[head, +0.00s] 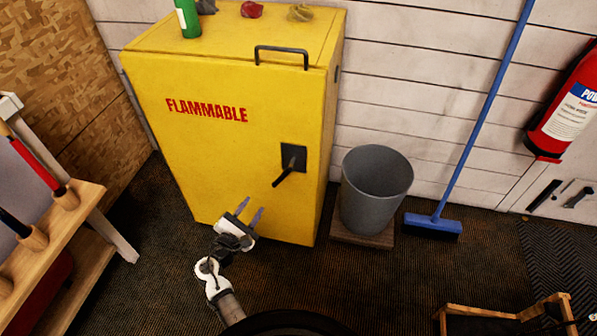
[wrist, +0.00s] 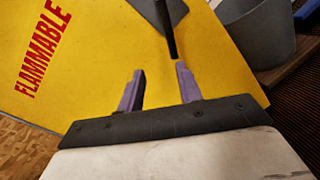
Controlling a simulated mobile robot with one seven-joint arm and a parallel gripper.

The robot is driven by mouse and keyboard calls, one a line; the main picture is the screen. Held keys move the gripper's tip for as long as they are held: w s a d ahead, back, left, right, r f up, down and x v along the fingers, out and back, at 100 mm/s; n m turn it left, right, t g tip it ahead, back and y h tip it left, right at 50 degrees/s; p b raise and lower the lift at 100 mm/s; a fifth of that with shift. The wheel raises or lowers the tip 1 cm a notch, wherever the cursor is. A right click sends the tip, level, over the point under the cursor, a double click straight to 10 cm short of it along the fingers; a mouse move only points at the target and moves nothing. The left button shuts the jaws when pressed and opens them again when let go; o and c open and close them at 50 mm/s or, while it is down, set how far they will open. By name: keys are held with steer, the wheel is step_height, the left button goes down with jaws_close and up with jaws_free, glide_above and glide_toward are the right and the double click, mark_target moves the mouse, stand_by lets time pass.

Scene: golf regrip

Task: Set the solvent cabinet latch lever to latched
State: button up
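The yellow solvent cabinet (head: 225,150), marked FLAMMABLE, stands against the white wall; its door looks shut. Its black latch lever (head: 285,174) sits on a dark plate (head: 293,156) at the door's right side and slants down to the left. My gripper (head: 251,210) is in front of the door, below and left of the lever. Its two purple fingers are apart and empty. In the wrist view the lever (wrist: 168,35) lies ahead of the fingertips (wrist: 160,70), closer to the right finger, and seems apart from them. The lever's upper end is cut off there.
A grey bin (head: 375,190) stands right of the cabinet, with a blue broom (head: 435,222) beyond it. A wooden rack (head: 75,225) with red-shafted clubs is at left. A green can (head: 188,18) stands on the cabinet top. A black handle (head: 282,49) is above the lever.

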mark_target(279, 181)
steer(key=shift+h, duration=0.3)
steer(key=x, duration=0.4)
steer(key=d+x, duration=0.1)
steer(key=x, duration=0.4)
steer(key=s+x, duration=0.1)
steer(key=x, duration=0.4)
steer(key=shift+w+d+f+p, duration=0.15)
steer(key=shift+d+f+p, duration=0.15)
steer(key=shift+d+f, duration=0.15)
steer(key=shift+c, duration=0.2)
jaws_close()
